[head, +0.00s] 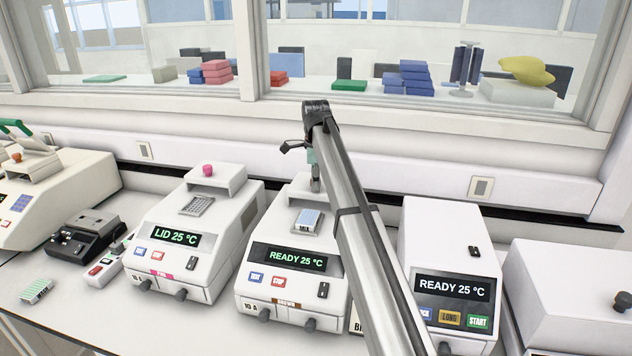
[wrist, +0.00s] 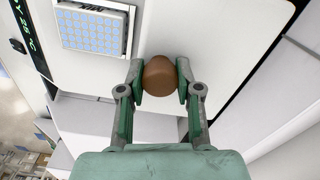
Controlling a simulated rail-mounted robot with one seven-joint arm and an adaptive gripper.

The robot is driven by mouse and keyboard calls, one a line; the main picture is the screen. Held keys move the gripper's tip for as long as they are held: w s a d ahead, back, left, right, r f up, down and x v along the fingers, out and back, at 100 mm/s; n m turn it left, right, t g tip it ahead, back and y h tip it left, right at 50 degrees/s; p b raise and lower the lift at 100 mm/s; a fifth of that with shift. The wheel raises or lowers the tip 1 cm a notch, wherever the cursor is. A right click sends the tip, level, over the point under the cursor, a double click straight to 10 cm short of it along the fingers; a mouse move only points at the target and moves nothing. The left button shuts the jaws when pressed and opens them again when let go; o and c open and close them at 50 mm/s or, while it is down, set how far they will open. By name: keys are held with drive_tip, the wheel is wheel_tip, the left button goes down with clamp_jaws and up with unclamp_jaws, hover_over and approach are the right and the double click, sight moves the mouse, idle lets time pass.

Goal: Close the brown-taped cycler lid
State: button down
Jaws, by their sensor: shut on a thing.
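The brown-taped cycler (head: 256,285) is a white machine with a brown label (head: 285,302) on its front and a display reading READY 25 °C. Its sample block with a light blue plate (head: 309,220) is uncovered; the plate also shows in the wrist view (wrist: 93,30). The lid stands back behind the block, partly hidden by my arm in the head view. In the wrist view my gripper (wrist: 160,82) is shut on the lid's round brown knob (wrist: 160,72), one finger on each side. In the head view my gripper is mostly hidden behind my arm.
A pink-taped cycler (head: 178,272) with its block uncovered stands to the left. Another cycler (head: 452,250) reading READY 25 °C stands close on the right, and a white machine (head: 575,290) is beyond it. A wall and window ledge (head: 420,110) run behind.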

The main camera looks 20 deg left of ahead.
drive_tip(key=s, duration=0.4)
drive_tip(key=s+d, duration=0.1)
drive_tip(key=s, duration=0.4)
drive_tip(key=s+d, duration=0.1)
drive_tip(key=s, duration=0.3)
drive_tip(key=shift+s+f, duration=0.15)
drive_tip(key=shift+s, duration=0.1)
drive_tip(key=c, duration=0.8)
unclamp_jaws()
drive_tip(key=shift+s+a, duration=0.1)
drive_tip(key=shift+r, duration=0.2)
wheel_tip(320, 180, up, 7)
drive_tip(key=shift+r, duration=0.15)
